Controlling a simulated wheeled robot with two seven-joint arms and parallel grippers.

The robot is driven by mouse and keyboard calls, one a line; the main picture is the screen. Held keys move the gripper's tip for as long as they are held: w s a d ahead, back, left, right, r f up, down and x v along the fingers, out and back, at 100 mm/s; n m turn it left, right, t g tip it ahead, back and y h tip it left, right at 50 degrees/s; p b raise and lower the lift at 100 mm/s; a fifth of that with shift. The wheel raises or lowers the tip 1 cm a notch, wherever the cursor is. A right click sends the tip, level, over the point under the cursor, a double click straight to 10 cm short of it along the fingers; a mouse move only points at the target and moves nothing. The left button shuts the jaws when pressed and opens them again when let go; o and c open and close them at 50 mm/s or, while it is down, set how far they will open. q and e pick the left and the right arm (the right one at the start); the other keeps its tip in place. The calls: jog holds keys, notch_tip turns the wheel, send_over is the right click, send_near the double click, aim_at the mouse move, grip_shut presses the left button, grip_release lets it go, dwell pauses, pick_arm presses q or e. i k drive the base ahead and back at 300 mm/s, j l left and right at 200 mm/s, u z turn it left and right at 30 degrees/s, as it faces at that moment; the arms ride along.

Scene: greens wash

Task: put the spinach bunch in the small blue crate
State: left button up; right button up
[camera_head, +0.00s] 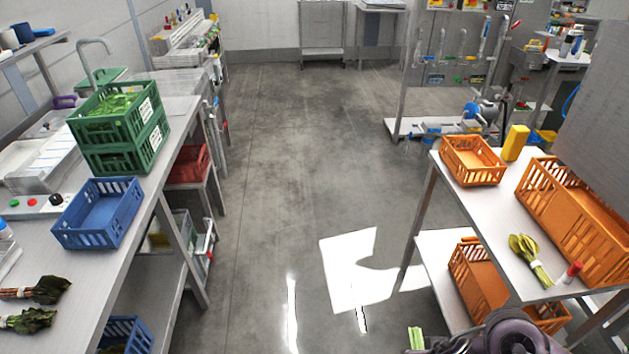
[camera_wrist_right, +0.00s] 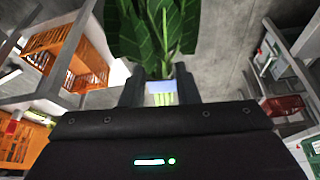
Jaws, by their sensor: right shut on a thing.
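My right gripper (camera_wrist_right: 159,84) is shut on a leafy bunch, which looks like the spinach bunch (camera_wrist_right: 155,30), with broad dark green leaves, pale green stems and a light band between the fingers. In the head view only the bunch's pale stems (camera_head: 416,338) show at the bottom edge, beside my right arm, over the floor. The blue crate (camera_head: 117,228) stands on the left table, empty, far to the left of the bunch. My left gripper is not in view.
Stacked green crates (camera_head: 118,158) with greens stand behind the blue crate. Two bunches (camera_head: 40,289) lie at the left table's near end. Orange crates (camera_head: 470,166), a pale bunch (camera_head: 530,262) and a red-capped item (camera_head: 571,272) are on the right table. Open floor lies between the tables.

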aim_at(107, 220)
jog(key=i+u, duration=0.25)
jog(key=u, duration=0.2)
jog(key=i+l+u, duration=0.1)
jog(key=u, duration=0.35)
jog(key=i+l+u, duration=0.25)
jog(key=u, duration=0.2)
jog(key=i+l+u, duration=0.25)
jog(key=u, duration=0.2)
jog(key=i+l+u, duration=0.1)
jog(key=l+u, duration=0.2)
jog(key=u, duration=0.15)
